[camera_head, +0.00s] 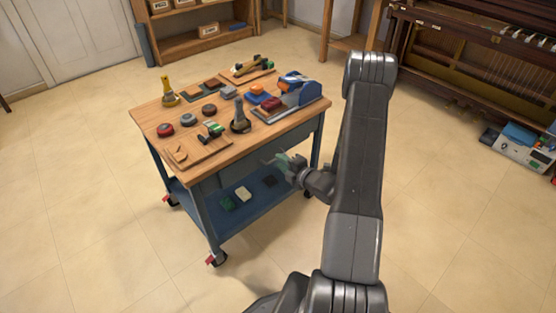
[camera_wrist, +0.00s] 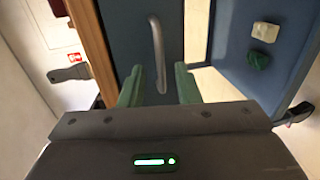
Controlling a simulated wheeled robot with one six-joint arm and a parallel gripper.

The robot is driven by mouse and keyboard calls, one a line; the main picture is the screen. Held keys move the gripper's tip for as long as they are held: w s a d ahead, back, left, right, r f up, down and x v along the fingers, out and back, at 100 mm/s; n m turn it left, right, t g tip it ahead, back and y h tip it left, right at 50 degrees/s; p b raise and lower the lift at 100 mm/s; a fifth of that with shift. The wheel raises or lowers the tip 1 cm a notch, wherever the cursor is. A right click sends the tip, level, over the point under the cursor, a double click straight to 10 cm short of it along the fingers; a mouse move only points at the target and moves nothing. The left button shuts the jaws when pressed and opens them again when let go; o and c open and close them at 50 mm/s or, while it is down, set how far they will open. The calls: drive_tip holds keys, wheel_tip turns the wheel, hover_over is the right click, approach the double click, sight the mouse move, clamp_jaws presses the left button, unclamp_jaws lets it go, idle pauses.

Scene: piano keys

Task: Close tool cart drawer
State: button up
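The tool cart has a wooden top (camera_head: 215,150) and a blue frame. Its blue-grey drawer front (camera_wrist: 130,30) fills the upper middle of the wrist view, beside the wooden edge of the top. A curved grey metal handle (camera_wrist: 157,52) is on that front. My gripper (camera_wrist: 158,88) is open, with its two green finger pads on either side of the handle's near end in the picture. I cannot tell whether they touch it. In the head view my gripper (camera_head: 281,163) is at the cart's right-hand side, below the top. How far the drawer is out is unclear.
Several tools and parts lie on the cart top, including a blue machine (camera_head: 297,88). The lower shelf (camera_head: 248,207) holds a white block (camera_head: 243,193) and a green block (camera_head: 228,204). A piano (camera_head: 475,65) stands at the right. The floor around the cart is clear.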

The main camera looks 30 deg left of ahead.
drive_tip(key=p+v, duration=0.1)
drive_tip(key=v, duration=0.9)
drive_tip(key=shift+d, duration=0.4)
drive_tip(key=shift+s+r, duration=0.1)
drive_tip(key=b+x, duration=0.1)
drive_tip(key=x, duration=1.1)
drive_tip(key=shift+f+b, duration=0.25)
drive_tip(key=shift+b, duration=0.1)
drive_tip(key=shift+a, duration=0.25)
